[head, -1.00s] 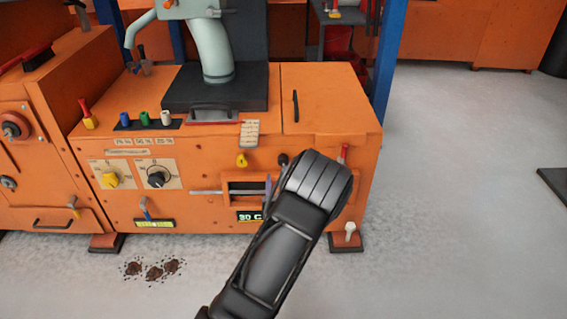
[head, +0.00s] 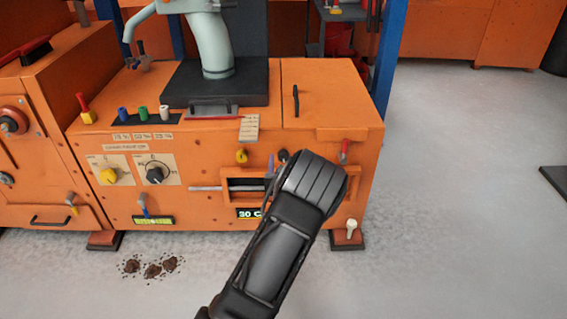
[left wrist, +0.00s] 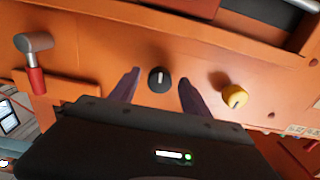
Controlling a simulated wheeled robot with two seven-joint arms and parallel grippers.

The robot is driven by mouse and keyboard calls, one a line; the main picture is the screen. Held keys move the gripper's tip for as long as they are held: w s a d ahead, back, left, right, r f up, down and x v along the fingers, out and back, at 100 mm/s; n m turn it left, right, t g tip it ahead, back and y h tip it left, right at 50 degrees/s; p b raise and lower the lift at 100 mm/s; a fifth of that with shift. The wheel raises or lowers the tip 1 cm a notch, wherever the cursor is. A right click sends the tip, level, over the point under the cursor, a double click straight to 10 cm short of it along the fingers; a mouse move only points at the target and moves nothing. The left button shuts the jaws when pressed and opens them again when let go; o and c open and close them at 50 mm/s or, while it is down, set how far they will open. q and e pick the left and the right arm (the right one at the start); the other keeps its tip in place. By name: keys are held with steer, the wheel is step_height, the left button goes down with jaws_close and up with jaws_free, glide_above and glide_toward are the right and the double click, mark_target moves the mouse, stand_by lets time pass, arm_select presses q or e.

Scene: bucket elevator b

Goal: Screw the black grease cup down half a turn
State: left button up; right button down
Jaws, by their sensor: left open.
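The black grease cup (left wrist: 159,79) is a small round knob with a pale line on its face, on the orange machine's front. In the head view the cup (head: 283,155) shows just beside my left arm's dark end link. My left gripper (left wrist: 159,77) is open, its two purple fingers to either side of the cup. A gap shows between the cup and each finger; I cannot tell how deep the fingers reach. In the head view one finger (head: 269,166) shows and the rest is hidden behind my arm. My right gripper is not in view.
A yellow cup (left wrist: 235,97) sits right of the black one in the wrist view. A red-handled lever (left wrist: 36,66) stands out on the left there; in the head view this lever (head: 344,150) is right of my arm. The grey floor (head: 460,220) at right is open.

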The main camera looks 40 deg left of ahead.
arm_select(q)
steer(key=shift+w+a, duration=0.3)
steer(key=shift+w, duration=0.05)
steer(key=shift+c, duration=0.3)
jaws_close()
